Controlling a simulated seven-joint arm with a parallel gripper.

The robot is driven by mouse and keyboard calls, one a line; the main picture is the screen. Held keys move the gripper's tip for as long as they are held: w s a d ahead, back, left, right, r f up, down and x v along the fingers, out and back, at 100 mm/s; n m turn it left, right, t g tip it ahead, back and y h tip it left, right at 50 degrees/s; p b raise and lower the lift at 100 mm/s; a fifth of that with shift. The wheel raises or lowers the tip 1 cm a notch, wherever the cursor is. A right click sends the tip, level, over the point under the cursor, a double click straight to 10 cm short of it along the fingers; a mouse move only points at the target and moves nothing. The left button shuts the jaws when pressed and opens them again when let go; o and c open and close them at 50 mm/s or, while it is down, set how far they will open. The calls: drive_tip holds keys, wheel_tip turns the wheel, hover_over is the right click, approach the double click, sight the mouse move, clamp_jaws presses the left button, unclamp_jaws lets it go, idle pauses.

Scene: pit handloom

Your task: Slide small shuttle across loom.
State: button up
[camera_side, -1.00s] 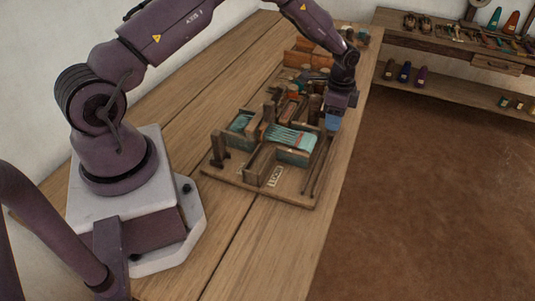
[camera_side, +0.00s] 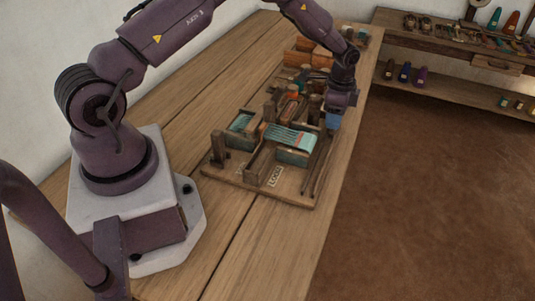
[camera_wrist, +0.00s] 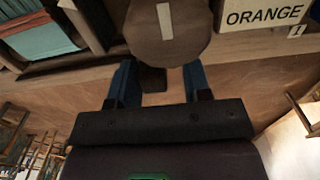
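The small wooden loom stands on a board (camera_side: 240,177) on the bench in the side view, with teal warp threads (camera_side: 290,137) stretched across it. Teal threads (camera_wrist: 42,38) also show at the upper left of the wrist view. My gripper (camera_side: 332,122) is at the loom's right side, near its far right corner. In the wrist view its blue fingers (camera_wrist: 160,82) are spread apart, with a dark block showing in the gap and not clearly touching either finger. A round brown piece with a white stripe (camera_wrist: 167,32) lies just beyond the fingertips. I cannot make out the small shuttle for certain.
An "ORANGE" label (camera_wrist: 264,14) is at the upper right of the wrist view. Wooden posts and an orange item (camera_side: 292,90) stand behind the loom, with wooden boxes (camera_side: 305,55) farther back. The bench (camera_side: 190,105) is clear left of the loom. Shelves (camera_side: 470,92) hold spools.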

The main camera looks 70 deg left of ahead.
drive_tip(key=shift+o, duration=0.8)
drive_tip(key=shift+r, duration=3.2)
